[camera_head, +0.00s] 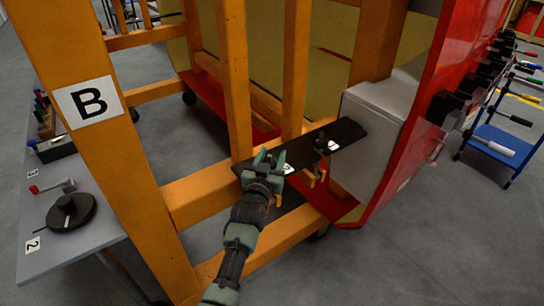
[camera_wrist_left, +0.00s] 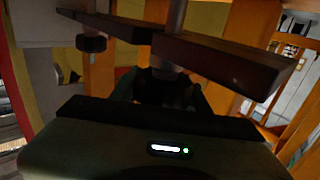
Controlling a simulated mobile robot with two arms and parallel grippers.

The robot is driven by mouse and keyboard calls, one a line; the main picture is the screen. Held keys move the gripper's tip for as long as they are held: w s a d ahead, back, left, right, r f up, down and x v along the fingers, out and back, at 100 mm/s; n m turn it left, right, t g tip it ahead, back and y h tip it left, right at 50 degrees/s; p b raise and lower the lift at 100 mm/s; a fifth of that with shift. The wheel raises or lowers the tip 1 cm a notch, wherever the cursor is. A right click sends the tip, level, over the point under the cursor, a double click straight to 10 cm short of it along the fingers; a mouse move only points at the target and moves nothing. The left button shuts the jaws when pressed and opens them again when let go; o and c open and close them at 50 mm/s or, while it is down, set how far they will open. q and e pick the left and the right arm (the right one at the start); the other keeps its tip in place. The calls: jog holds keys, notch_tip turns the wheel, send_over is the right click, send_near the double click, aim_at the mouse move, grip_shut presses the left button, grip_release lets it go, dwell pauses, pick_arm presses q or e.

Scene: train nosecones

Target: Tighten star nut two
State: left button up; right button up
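A black bar (camera_head: 310,148) with white labels reaches from the orange frame to the grey box in the head view. My left gripper (camera_head: 268,160) is at the bar's left end, its teal fingers apart. The left wrist view shows the dark bar (camera_wrist_left: 225,62) from below, with a grey shaft (camera_wrist_left: 168,45) coming down. Around the shaft's lower end is a dark, knob-like shape (camera_wrist_left: 165,83) between my fingers. The dimness hides whether they touch it. A second black knob (camera_wrist_left: 90,43) hangs below the bar farther left. My right gripper is out of view.
The orange frame (camera_head: 88,100), marked B, stands close on the left. The grey box (camera_head: 375,125) and red panel (camera_head: 430,90) are on the right. A grey table (camera_head: 95,225) holds a black disc (camera_head: 72,212). A blue cart (camera_head: 500,145) is far right.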

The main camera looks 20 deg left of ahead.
pick_arm(q)
jog(key=shift+m+h, duration=0.5)
jog(key=shift+h, duration=0.2)
jog(key=shift+d+f+m+h+b, duration=0.15)
jog(key=shift+m+h+b, duration=0.35)
jog(key=shift+h, duration=0.4)
jog(key=shift+d+f+m+h+b, duration=0.1)
jog(key=shift+d+m+h+b, duration=0.05)
jog(key=shift+m+h+b, duration=0.65)
jog(key=m+h+b, duration=0.1)
jog(key=h, duration=0.1)
jog(key=m+g+h+b, duration=0.1)
jog(key=b, duration=0.1)
jog(key=shift+s+d+g+h, duration=0.15)
jog(key=shift+d+g+h, duration=0.15)
jog(key=shift+h, duration=0.1)
jog(key=shift+d+r+m+g+h+b, duration=0.2)
jog(key=shift+m+g+h+b, duration=0.15)
jog(key=shift+b, duration=0.2)
jog(key=o, duration=1.4)
